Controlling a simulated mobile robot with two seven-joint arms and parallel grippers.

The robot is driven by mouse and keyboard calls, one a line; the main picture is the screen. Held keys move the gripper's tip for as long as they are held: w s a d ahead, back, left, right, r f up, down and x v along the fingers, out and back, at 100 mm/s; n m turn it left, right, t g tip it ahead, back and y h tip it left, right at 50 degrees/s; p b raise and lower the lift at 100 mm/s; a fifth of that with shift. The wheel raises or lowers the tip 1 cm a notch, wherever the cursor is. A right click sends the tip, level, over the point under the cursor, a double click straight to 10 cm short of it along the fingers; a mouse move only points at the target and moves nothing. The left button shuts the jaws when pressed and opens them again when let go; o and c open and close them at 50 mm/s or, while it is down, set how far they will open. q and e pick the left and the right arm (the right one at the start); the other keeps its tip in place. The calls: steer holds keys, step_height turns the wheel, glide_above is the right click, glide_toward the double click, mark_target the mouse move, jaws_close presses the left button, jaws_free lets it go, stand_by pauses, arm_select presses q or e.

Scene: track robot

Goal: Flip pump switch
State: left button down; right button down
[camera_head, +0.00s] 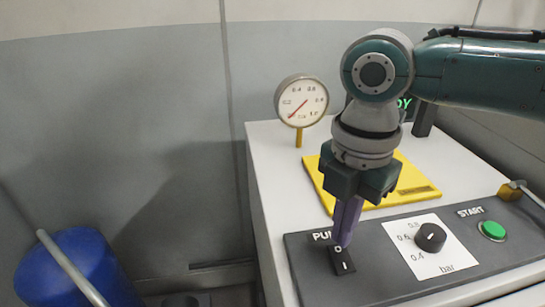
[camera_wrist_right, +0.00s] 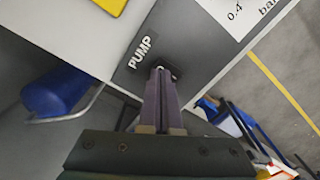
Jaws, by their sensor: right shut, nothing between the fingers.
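The pump switch (camera_head: 343,264) is a black rocker marked O and I on the dark control panel (camera_head: 370,285), below the partly covered PUMP label. My right gripper (camera_head: 343,241) points down with its purple fingers closed together and empty. Its tips are at the upper, O end of the switch; I cannot tell whether they touch it. In the right wrist view the shut fingers (camera_wrist_right: 161,75) end beside the PUMP label (camera_wrist_right: 141,52), and they hide most of the switch. My left gripper is in neither view.
Right of the switch are a black bar knob (camera_head: 430,237) and a green START button (camera_head: 493,230). Behind are a yellow plate (camera_head: 408,184) and a round pressure gauge (camera_head: 301,101) on a yellow stem. A blue container (camera_head: 75,268) stands at the lower left.

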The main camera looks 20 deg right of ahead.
mark_target(337, 249)
steer(key=shift+f+b, duration=0.6)
steer(key=shift+f, duration=0.35)
stand_by(0.4)
steer(key=shift+r, duration=0.1)
step_height(337, 249, up, 4)
steer(key=p, duration=0.4)
steer(key=shift+p, duration=0.3)
step_height(337, 249, up, 3)
steer(key=p, duration=0.3)
steer(key=shift+a, duration=0.1)
